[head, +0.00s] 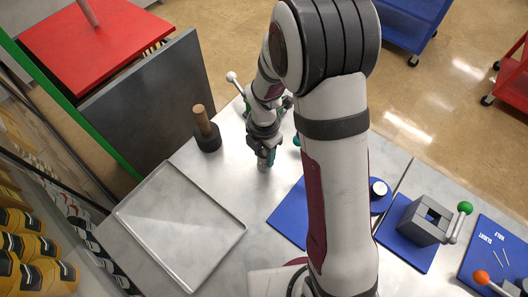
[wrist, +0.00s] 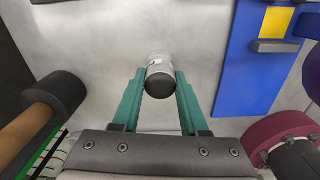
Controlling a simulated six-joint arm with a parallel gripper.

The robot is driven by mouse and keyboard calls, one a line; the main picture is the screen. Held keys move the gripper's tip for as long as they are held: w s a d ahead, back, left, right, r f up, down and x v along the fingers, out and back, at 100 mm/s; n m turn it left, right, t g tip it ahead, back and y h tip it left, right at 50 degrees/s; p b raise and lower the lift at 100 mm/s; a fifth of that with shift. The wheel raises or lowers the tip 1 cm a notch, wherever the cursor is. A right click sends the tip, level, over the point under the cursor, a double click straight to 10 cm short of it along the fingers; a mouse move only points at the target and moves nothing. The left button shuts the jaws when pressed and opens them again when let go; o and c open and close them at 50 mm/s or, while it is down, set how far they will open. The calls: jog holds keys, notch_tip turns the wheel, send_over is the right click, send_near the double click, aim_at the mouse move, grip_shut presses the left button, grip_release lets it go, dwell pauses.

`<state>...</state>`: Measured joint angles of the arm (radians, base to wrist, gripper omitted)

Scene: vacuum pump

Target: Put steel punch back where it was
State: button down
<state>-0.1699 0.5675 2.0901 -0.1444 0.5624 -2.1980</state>
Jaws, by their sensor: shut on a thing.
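The steel punch (wrist: 159,67) is a short metal cylinder with a dark near end, seen between the two teal fingers in the wrist view. My gripper (wrist: 159,75) is shut on it. In the head view my gripper (head: 265,153) points down over the grey metal table, to the right of a wooden-handled black tool. The punch's lower end (head: 263,165) shows just under the fingers there. I cannot tell whether it touches the table.
The wooden-handled tool (head: 206,130) stands close on the left. An empty metal tray (head: 180,225) lies nearer left. A blue mat (head: 287,212) lies to the right, partly hidden by my arm. A grey block with a green-knobbed lever (head: 424,222) stands farther right.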

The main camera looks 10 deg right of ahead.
aim_at(264, 153)
jog(key=shift+c, duration=2.2)
grip_release()
jog(key=shift+f, duration=0.1)
notch_tip(264, 153, up, 12)
jog(key=s+d+r+m+y, duration=0.1)
jog(key=s+r+m, duration=0.2)
jog(key=s+m, duration=0.7)
jog(key=s+d+r+m, duration=0.1)
jog(key=s+r+m, duration=0.2)
jog(key=s+m, duration=0.8)
jog(key=m, duration=1)
jog(key=shift+d+y, duration=0.15)
jog(key=shift+y, duration=0.25)
